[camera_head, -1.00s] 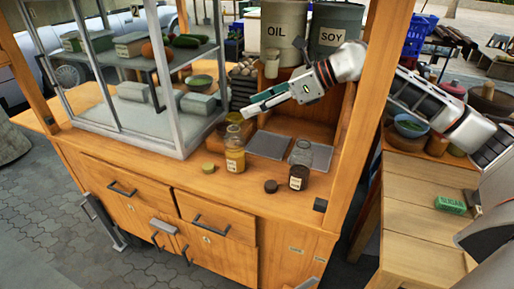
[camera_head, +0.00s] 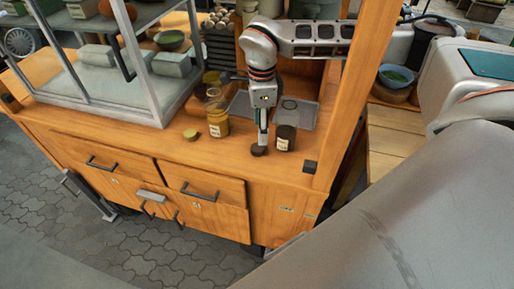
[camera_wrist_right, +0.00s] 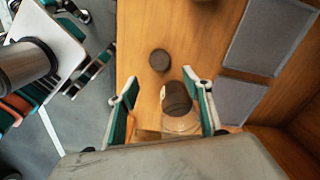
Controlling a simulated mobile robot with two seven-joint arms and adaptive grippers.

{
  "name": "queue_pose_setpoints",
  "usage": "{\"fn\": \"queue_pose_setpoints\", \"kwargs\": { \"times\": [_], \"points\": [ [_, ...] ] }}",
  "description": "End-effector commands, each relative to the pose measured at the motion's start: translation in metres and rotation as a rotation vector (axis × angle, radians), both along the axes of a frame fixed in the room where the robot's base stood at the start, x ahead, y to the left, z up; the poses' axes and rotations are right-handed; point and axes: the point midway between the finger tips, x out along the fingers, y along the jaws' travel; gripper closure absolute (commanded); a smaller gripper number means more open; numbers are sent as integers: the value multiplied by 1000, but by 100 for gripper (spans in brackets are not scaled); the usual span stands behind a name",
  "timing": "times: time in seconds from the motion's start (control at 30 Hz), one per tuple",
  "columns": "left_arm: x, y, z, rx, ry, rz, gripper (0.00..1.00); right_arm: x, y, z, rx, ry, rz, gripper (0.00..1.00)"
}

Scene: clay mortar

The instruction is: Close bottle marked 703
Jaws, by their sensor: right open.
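A glass bottle with dark contents and a white label (camera_head: 286,128) stands upright and uncapped on the wooden counter. A dark round cap (camera_head: 258,150) lies left of it, toward the front edge. A bottle with yellow contents (camera_head: 217,118) stands further left, with a yellowish cap (camera_head: 190,134) near it. I cannot read the label numbers. My right gripper (camera_head: 262,143) points down, open, beside the dark bottle and near the dark cap. In the right wrist view, the dark bottle (camera_wrist_right: 176,98) shows between the open fingers (camera_wrist_right: 160,79), and the dark cap (camera_wrist_right: 159,60) lies ahead. My left gripper is out of view.
Grey flat trays (camera_wrist_right: 270,35) lie behind the bottles. A glass display case (camera_head: 110,100) stands at the left and a wooden post (camera_head: 348,110) at the right. The counter's front strip (camera_head: 120,135) is clear.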

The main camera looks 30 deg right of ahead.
Motion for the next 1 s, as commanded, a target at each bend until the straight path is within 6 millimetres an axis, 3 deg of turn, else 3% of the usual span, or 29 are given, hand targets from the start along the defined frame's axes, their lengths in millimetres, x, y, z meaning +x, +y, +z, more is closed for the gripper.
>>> {"fn": "queue_pose_setpoints", "kwargs": {
  "times": [0.23,0.57,0.83,1.0],
  "points": [
    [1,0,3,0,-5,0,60,0,1,-24,1,3,-1,50],
    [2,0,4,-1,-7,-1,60,0,1,-27,1,2,-1,50],
    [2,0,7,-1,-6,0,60,1,3,-63,1,3,-1,50],
    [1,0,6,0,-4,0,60,1,3,-75,1,0,-1,50]
  ]
}}
